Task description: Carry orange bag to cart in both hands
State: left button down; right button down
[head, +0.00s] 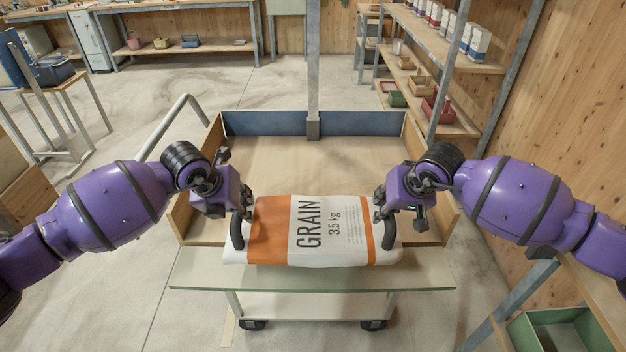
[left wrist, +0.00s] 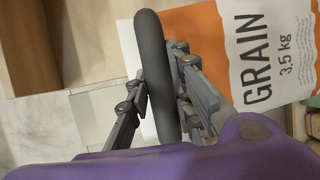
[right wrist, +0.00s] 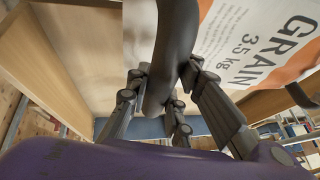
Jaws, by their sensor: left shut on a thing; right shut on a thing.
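The orange and white grain bag (head: 320,230), marked "GRAIN 3.5 kg", is level between my two grippers at the front of the wooden-walled cart (head: 290,150). A dark curved handle shows at each end of the bag. My left gripper (head: 240,215) is shut on the left handle (left wrist: 152,75). My right gripper (head: 384,208) is shut on the right handle (right wrist: 175,45). The bag overlaps the cart's near edge in the head view; whether its underside touches anything is hidden. The bag's printed face also shows in the left wrist view (left wrist: 235,50) and right wrist view (right wrist: 240,40).
The cart bed is bare behind the bag, with a blue far panel (head: 265,123) and a grey post (head: 313,70). A glass-like shelf on wheels (head: 310,278) is at the near side. Shelving (head: 455,60) stands right; a small table (head: 55,85) stands left.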

aim_at(313, 179)
jog(key=i, duration=1)
